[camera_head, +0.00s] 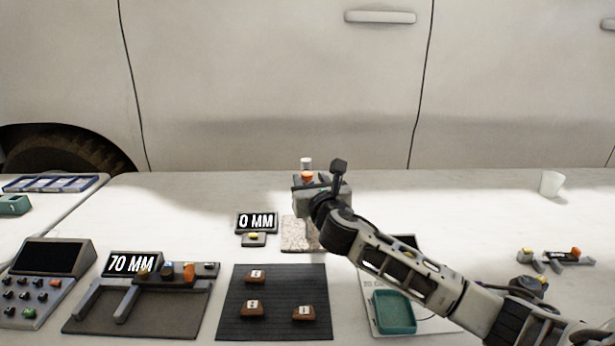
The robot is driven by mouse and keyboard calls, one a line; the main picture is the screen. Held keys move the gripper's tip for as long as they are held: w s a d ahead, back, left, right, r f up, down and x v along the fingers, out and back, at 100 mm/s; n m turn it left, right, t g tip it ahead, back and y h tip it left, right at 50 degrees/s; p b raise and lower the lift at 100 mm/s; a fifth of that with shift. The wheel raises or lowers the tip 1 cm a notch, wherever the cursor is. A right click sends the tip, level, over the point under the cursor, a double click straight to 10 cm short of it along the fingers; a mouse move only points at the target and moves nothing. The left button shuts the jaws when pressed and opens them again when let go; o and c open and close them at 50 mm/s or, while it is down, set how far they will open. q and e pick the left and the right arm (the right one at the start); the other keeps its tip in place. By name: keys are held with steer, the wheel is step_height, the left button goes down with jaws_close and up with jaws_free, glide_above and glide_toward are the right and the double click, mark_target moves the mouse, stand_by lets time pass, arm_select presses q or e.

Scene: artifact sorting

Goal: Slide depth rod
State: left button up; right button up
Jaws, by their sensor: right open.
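The depth gauge stands at the middle of the table, and its silver rod top (306,163) with an orange part (307,176) just below shows above my right gripper. A small display (257,223) beside it reads 0 MM. My right gripper (308,195) is at the gauge, in front of the rod's lower part, and hides much of the gauge. It is open; whether its fingers touch the rod I cannot tell. A speckled stone-like slab (294,237) lies below it, partly covered by my arm. My left gripper is not in view.
A caliper-like stand reading 70 MM (132,264) is at front left, beside a button console (48,258). A dark mat (236,325) holds three brown blocks. A teal tray (394,313) lies under my right arm. A white cup (551,184) and small tool (556,258) are right.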

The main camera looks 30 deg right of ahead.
mark_target(309, 177)
steer(key=shift+x, duration=1.75)
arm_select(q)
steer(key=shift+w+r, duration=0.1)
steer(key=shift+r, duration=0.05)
